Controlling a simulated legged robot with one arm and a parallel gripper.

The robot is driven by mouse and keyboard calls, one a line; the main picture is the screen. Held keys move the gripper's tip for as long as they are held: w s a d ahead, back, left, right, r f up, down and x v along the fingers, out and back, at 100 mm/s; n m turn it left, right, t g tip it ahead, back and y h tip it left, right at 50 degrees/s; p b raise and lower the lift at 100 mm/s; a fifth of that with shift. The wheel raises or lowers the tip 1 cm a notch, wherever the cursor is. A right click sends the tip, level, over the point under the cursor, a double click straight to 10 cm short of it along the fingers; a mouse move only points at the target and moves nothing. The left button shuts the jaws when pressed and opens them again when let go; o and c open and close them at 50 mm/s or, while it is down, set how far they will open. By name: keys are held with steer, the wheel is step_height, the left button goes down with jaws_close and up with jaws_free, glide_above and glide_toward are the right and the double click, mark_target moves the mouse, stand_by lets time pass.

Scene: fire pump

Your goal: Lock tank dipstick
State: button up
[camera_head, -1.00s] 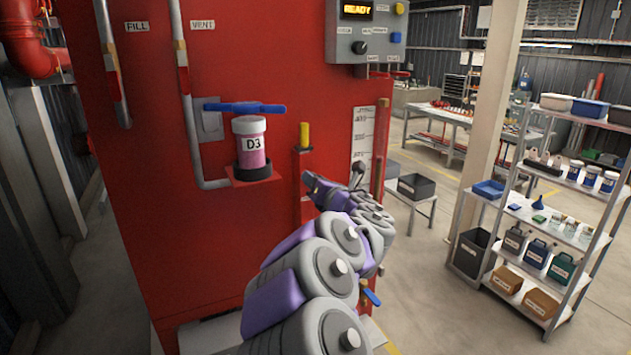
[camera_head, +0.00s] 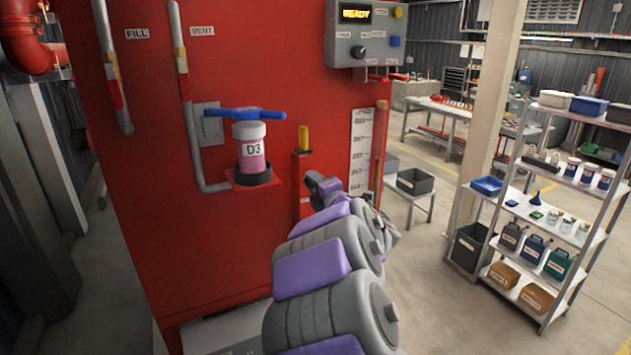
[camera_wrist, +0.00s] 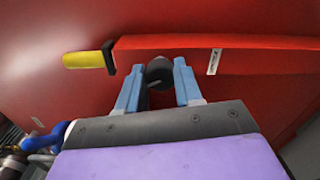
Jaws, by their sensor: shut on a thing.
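The dipstick's yellow handle (camera_head: 303,138) stands upright at the top of a narrow red housing (camera_head: 304,160) on the front of the red tank. In the wrist view the yellow handle (camera_wrist: 88,60) lies to the left, with a black collar where it meets the red housing (camera_wrist: 260,57). My gripper (camera_wrist: 159,70) is shut on a dark round knob (camera_wrist: 160,73) at the housing, its blue-grey fingers on either side. The knob is partly hidden between the fingers. In the head view my wrist covers the knob and fingertips.
A D3 container (camera_head: 252,150) sits on a red bracket left of the housing, below a blue valve handle (camera_head: 245,114). A level scale (camera_head: 361,150) is to the right. A control panel (camera_head: 365,35) hangs above. A stocked shelf unit (camera_head: 545,215) stands at right, with open floor before it.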

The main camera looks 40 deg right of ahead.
steer(key=m, duration=0.1)
steer(key=m+p, duration=0.1)
steer(key=m, duration=0.2)
steer(key=shift+f+m+p, duration=0.3)
steer(key=shift+m+p, duration=0.05)
steer(key=shift+m, duration=0.05)
stand_by(0.4)
steer(key=o, duration=1)
steer(key=shift+w+d, duration=0.1)
steer(key=shift+w, duration=0.1)
steer(key=shift+o, duration=0.2)
steer(key=shift+s+r, duration=0.1)
steer(key=shift+s, duration=0.05)
steer(key=b+v, duration=0.3)
steer(key=v, duration=1.4)
